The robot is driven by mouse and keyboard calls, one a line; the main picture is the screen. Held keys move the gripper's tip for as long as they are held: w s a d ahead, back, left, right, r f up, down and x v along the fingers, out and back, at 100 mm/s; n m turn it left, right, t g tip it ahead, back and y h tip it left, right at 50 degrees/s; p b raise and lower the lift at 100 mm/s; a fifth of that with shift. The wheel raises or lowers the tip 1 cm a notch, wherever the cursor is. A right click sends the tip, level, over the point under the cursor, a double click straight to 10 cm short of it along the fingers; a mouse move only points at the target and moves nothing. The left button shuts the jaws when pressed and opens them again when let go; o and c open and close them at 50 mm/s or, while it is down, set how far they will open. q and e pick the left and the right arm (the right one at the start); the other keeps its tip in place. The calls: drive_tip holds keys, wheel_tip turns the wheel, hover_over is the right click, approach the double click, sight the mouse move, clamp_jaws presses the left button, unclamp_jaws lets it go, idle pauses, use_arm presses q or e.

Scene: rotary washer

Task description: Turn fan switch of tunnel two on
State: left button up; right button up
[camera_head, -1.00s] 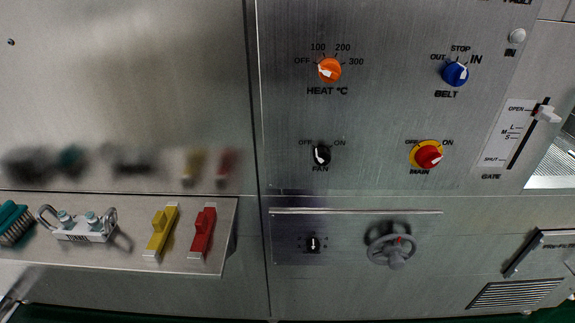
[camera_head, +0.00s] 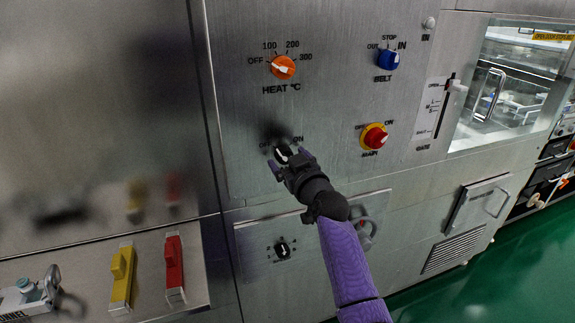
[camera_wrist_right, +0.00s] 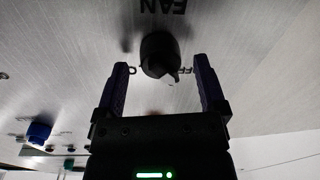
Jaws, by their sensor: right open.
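The black fan knob (camera_head: 282,152) is on the upright steel panel, below the orange heat knob (camera_head: 283,67). Its OFF and ON labels are partly covered by my right gripper (camera_head: 284,159) in the head view. In the right wrist view, the fan knob (camera_wrist_right: 159,54) sits between the two fingers of the open gripper (camera_wrist_right: 161,66), with a gap on each side. The FAN label shows above it. The knob's pointer setting is hard to read now. No tunnel number is legible. My left gripper is not in view.
The red-and-yellow main switch (camera_head: 374,137) and blue belt knob (camera_head: 388,60) are to the right, with the gate slider (camera_head: 457,86) beyond. A small black knob (camera_head: 282,250) is lower down. A ledge at lower left holds yellow (camera_head: 122,277) and red (camera_head: 174,268) handled pieces.

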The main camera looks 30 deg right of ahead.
drive_tip(key=shift+w, duration=0.1)
clamp_jaws()
idle(0.3)
drive_tip(key=shift+m, duration=0.3)
drive_tip(key=shift+f+m+t+h+p, duration=0.1)
drive_tip(key=shift+m+h+p, duration=0.35)
drive_tip(key=shift+m, duration=2.55)
drive_tip(key=shift+f+m+t+p, duration=0.1)
drive_tip(key=shift+m+p, duration=0.65)
drive_tip(key=shift+m, duration=2.25)
drive_tip(key=shift+m+t+h+p, duration=0.1)
drive_tip(key=shift+m+h+p, duration=0.35)
drive_tip(key=shift+m, duration=2.55)
